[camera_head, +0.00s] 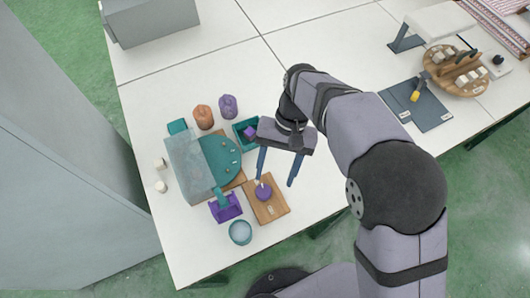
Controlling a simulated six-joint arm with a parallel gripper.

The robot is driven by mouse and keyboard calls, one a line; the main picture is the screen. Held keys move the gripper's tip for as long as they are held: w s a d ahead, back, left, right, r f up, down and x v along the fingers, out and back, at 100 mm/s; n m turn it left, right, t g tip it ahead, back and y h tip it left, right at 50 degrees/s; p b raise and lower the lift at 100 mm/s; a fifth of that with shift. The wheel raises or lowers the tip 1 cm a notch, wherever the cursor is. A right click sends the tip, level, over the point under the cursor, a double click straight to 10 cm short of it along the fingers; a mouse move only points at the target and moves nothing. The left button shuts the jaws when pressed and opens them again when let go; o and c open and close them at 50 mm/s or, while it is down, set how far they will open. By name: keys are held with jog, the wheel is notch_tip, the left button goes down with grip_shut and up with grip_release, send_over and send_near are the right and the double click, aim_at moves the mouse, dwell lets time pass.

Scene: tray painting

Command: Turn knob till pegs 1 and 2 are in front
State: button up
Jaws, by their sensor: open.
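A purple knob (264,193) with a pale pointer sits on a wooden board (277,207). A teal round turntable (217,150) stands behind it to the left, partly covered by a translucent box-shaped cover (187,168). A few small pegs (234,165) show on the turntable's exposed side; their numbers are too small to read. My gripper (276,182) is open and empty, with its fingers pointing down. In the picture its left fingertip is close to the knob and its right fingertip is right of it. I cannot tell its height above the knob.
A purple holder (226,210) and a teal bowl (240,232) stand left of the board. A teal bin (240,128) holds a purple block. Orange (203,117) and purple (228,106) lumpy objects stand behind. The table middle is clear; its front edge is near the board.

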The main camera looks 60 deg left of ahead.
aim_at(264, 191)
jog(key=shift+s+a+f+m+y, duration=0.1)
jog(key=shift+a+m, duration=0.1)
jog(key=shift+m, duration=0.6)
jog(key=shift+s+a+r+m+y, duration=0.1)
jog(key=shift+a+m, duration=0.15)
jog(key=shift+m, duration=0.55)
jog(key=shift+s+a+f+m+y, duration=0.1)
jog(key=shift+a+m, duration=0.1)
jog(key=shift+m, duration=0.6)
jog(key=shift+f, duration=0.1)
jog(key=shift+p+x, duration=0.9)
jog(key=shift+x, duration=2.7)
jog(key=shift+s, duration=0.15)
